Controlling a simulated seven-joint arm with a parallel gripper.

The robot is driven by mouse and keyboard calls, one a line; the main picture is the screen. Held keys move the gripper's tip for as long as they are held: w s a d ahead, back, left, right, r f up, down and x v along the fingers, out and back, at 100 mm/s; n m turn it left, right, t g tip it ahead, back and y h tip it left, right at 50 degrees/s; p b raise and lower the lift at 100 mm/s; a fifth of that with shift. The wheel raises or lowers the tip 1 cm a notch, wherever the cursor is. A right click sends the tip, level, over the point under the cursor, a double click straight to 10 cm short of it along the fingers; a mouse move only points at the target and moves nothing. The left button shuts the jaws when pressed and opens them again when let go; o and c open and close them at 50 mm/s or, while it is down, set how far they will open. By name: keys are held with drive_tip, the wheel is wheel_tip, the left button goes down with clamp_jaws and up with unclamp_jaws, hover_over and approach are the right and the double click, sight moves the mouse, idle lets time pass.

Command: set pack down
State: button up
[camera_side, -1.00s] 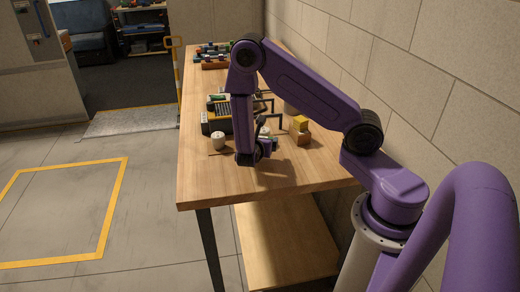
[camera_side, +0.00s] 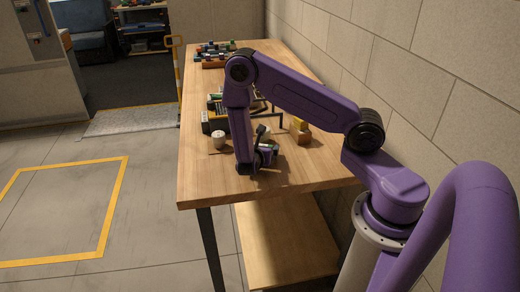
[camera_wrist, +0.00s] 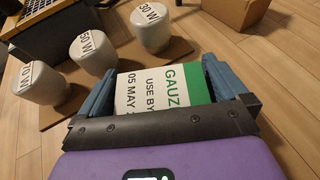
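The gauze pack (camera_wrist: 165,90) is white with a green band, printed "GAUZ", "USE BY" and "05 MAY". It sits between the two blue fingers of my gripper (camera_wrist: 160,88) in the wrist view, with a finger against each side. In the side view my gripper (camera_side: 268,154) is low over the near part of the wooden table (camera_side: 215,185), with a bit of green and white at its fingers. I cannot tell whether the pack touches the table.
Three white bulbs marked in watts, one of them 30 W (camera_wrist: 151,28), stand on a brown board (camera_wrist: 180,48) beside the pack. A dark rack (camera_side: 213,120) is behind. The table's near left is clear.

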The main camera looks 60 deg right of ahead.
drive_tip(key=shift+r, duration=0.1)
drive_tip(key=shift+a+r, duration=0.15)
drive_tip(key=shift+a, duration=0.15)
drive_tip(key=v, duration=1.1)
drive_tip(key=shift+d, duration=0.1)
drive_tip(key=shift+s+a+r+m, duration=0.3)
drive_tip(key=shift+s+r, duration=0.05)
drive_tip(key=s+a+r+m+g+y, duration=0.1)
drive_tip(key=s+a+r+m+y, duration=0.2)
drive_tip(key=s, duration=0.4)
drive_tip(key=s+a+r+m+g+y, duration=0.2)
drive_tip(key=s+r+y, duration=0.3)
drive_tip(key=s, duration=0.3)
drive_tip(key=s+a+r+m+g+y, duration=0.2)
drive_tip(key=s+a+r+m+y, duration=0.2)
drive_tip(key=s, duration=0.3)
drive_tip(key=shift+s+a+r+y, duration=0.25)
drive_tip(key=shift+y, duration=0.15)
